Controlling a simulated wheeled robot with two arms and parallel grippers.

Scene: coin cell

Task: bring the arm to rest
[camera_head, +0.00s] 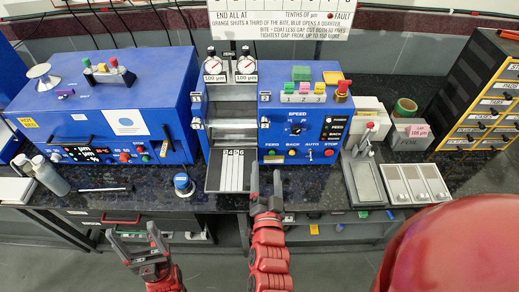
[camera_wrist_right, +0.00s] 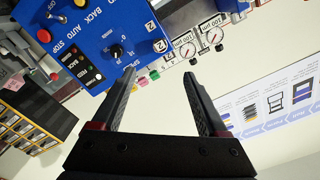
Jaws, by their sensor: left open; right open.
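My left gripper (camera_head: 134,240) is low in the head view, in front of the bench edge. Its jaws are apart with nothing between them. My right gripper (camera_head: 266,178) points up and away in the head view, at the bench's front edge below the blue control machine (camera_head: 290,128). Its two fingers are apart and empty. They also show in the right wrist view (camera_wrist_right: 160,76), spread, with only background between them. In that tilted view the control panel (camera_wrist_right: 95,45) is at the upper left and two dials (camera_wrist_right: 187,50) are beyond the fingertips.
A dark speckled bench (camera_head: 235,205) carries another blue machine (camera_head: 105,110), a striped plate (camera_head: 231,170), a blue-topped knob (camera_head: 183,184), a grey tray (camera_head: 366,182) and a pale sectioned tray (camera_head: 416,182). A drawer cabinet (camera_head: 490,105) stands at right. Floor in front is clear.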

